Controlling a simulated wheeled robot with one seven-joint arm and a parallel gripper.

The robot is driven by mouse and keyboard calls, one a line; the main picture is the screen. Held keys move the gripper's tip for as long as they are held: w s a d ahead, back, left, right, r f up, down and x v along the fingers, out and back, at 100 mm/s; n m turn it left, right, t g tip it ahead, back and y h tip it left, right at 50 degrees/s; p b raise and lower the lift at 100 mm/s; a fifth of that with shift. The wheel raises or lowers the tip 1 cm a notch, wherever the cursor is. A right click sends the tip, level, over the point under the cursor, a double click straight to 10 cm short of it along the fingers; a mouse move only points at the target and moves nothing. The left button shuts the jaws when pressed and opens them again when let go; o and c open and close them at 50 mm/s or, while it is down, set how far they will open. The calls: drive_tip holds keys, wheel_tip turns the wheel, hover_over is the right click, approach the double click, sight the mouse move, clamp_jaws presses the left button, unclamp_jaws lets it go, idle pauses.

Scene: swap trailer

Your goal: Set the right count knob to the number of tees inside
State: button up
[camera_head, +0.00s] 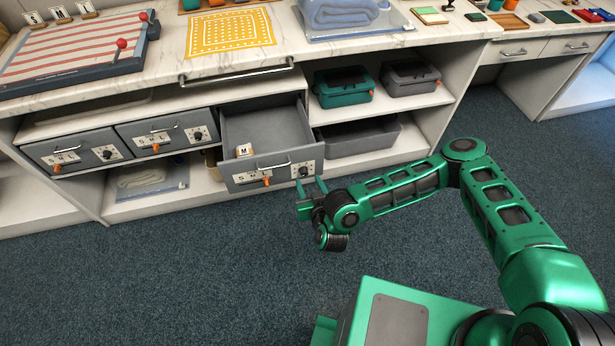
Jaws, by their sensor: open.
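The right drawer (271,172) is pulled open; its front carries S, M, L labels, an orange pointer (267,182) and a dark round count knob (303,171) at its right end. The knob's setting is too small to read. In the drawer, a small block marked M (244,150) stands near the front left. I see no tees on the visible floor; the part close behind the front is hidden. My gripper (311,184) is open and empty, its fingers pointing at the drawer front just below the knob. I cannot tell whether they touch it.
Two shut drawers, left (82,154) and middle (168,134), have similar knobs and pointers. Teal (343,88) and grey (410,78) cases sit on the shelf right of the open drawer, above a dark bin (358,138). The counter's handle bar (236,75) overhangs. Carpet in front is clear.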

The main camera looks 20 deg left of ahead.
sight(306, 174)
drive_tip(key=shift+x, duration=2.4)
drive_tip(key=shift+d, duration=0.15)
drive_tip(key=c, duration=1)
drive_tip(key=shift+w, duration=0.1)
